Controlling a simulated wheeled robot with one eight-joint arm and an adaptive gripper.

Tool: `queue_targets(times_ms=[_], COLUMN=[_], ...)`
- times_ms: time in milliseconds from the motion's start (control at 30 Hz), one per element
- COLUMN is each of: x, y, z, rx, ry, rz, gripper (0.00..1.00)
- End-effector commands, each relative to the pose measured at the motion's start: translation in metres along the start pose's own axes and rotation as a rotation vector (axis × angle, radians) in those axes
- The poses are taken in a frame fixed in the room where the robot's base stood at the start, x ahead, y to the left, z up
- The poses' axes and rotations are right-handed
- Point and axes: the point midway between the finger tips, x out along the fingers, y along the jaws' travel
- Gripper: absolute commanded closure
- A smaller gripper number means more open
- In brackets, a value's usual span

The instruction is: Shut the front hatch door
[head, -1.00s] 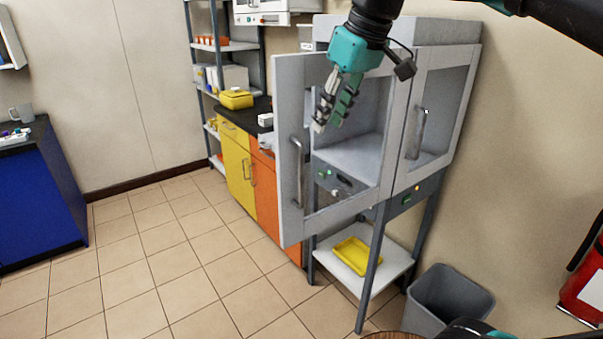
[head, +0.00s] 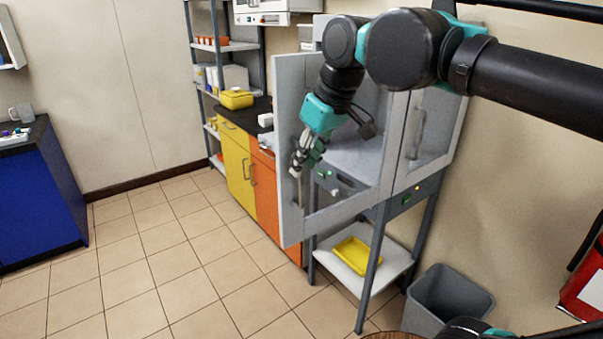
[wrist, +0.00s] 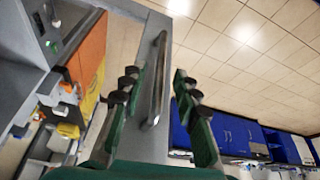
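The front hatch door (head: 288,85), a pale grey framed panel, stands swung open on the left side of the grey hatch cabinet (head: 455,32). It also shows in the wrist view (wrist: 142,60). Its metal bar handle (wrist: 156,85) lies between my two fingers in the wrist view, with gaps on both sides. My gripper (head: 297,168) is open, pointing down at the handle in the head view and hiding much of it. The gripper's green fingers with dark pads (wrist: 155,88) show on either side of the handle. Contact is not visible.
The cabinet's right door (head: 445,105) is closed. A yellow tray (head: 352,254) sits on the shelf below, and a grey bin (head: 448,293) stands beside the legs. Orange and yellow cupboards (head: 237,165) are behind the open door. The tiled floor (head: 150,270) to the left is clear.

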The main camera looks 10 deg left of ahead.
Motion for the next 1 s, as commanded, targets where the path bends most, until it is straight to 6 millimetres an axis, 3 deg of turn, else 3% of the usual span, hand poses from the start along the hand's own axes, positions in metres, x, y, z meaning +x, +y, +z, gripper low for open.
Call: queue_targets(times_ms=[100,300,633,900,1000], x=[0.019,0.036,0.039,0.039,0.039], y=[0.0,0.0,0.0,0.0,0.0], z=[0.0,0.0,0.0,0.0,0.0], rx=[0.0,0.001,0.001,0.0,0.001], ry=[0.0,0.0,0.0,0.0,0.0], rz=[0.0,0.0,0.0,0.0,0.0], gripper=[0.69,0.69,0.69,1.0,1.0])
